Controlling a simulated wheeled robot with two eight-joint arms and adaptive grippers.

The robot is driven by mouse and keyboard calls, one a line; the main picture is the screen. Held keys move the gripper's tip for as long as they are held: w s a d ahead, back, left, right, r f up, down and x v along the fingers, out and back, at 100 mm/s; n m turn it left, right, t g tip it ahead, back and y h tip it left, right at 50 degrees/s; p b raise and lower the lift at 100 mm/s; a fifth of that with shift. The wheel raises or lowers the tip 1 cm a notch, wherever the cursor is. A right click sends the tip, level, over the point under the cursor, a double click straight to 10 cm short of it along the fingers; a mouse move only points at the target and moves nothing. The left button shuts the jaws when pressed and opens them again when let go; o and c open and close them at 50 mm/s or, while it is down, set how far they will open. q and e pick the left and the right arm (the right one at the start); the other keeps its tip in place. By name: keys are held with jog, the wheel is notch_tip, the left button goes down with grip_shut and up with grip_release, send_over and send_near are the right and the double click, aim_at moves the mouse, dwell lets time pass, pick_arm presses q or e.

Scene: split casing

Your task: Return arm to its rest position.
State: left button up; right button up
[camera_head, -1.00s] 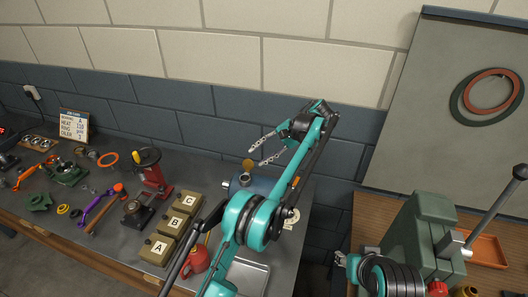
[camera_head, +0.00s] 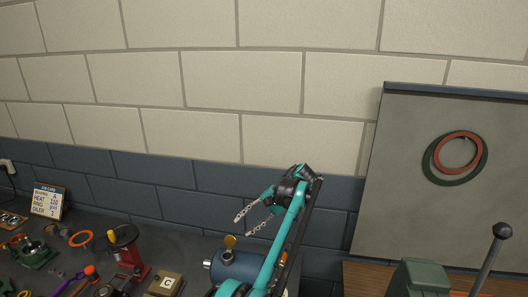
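My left arm, teal and black, rises from the bottom of the head view. Its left gripper (camera_head: 244,226) is raised and points left, in front of the dark lower wall as seen here. Its two chain-like fingers are spread apart with nothing between them. In the picture it is just above a blue cylinder (camera_head: 238,264) with an orange-yellow cap, with no contact that I can make out. My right gripper is not in view.
On the bench at left are a card sign (camera_head: 48,200), an orange ring (camera_head: 81,239), a red stand (camera_head: 130,259) and a box marked C (camera_head: 164,285). At right are a grey panel (camera_head: 300,0) with two hanging rings (camera_head: 455,158) and a green machine (camera_head: 421,278) with a lever.

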pick_arm(q)
jog(key=s+a+r+h+b, duration=0.1)
jog(key=a, duration=0.1)
jog(key=s+a+t+h+b, duration=0.1)
jog(key=s+a, duration=0.1)
jog(key=s+a+r+t+h+b, duration=0.1)
jog(key=a, duration=0.1)
jog(key=shift+s+r+b, duration=0.15)
jog(key=shift+r+b, duration=0.2)
jog(key=shift+b, duration=0.05)
jog(key=s+a+f+n+t+h+b, duration=0.1)
jog(key=s+a+f+t+h+b, duration=0.2)
jog(key=s, duration=0.7)
jog(key=s+a+f+n+t+h+b, duration=0.1)
jog(key=s+a+f+h+b, duration=0.3)
jog(key=s, duration=0.6)
jog(key=s+d+f+n+t+b, duration=0.2)
jog(key=s+f, duration=0.8)
jog(key=f, duration=0.3)
jog(key=shift+s+d+t+y, duration=0.2)
jog(key=shift+s+t+y, duration=0.1)
jog(key=shift+s, duration=0.05)
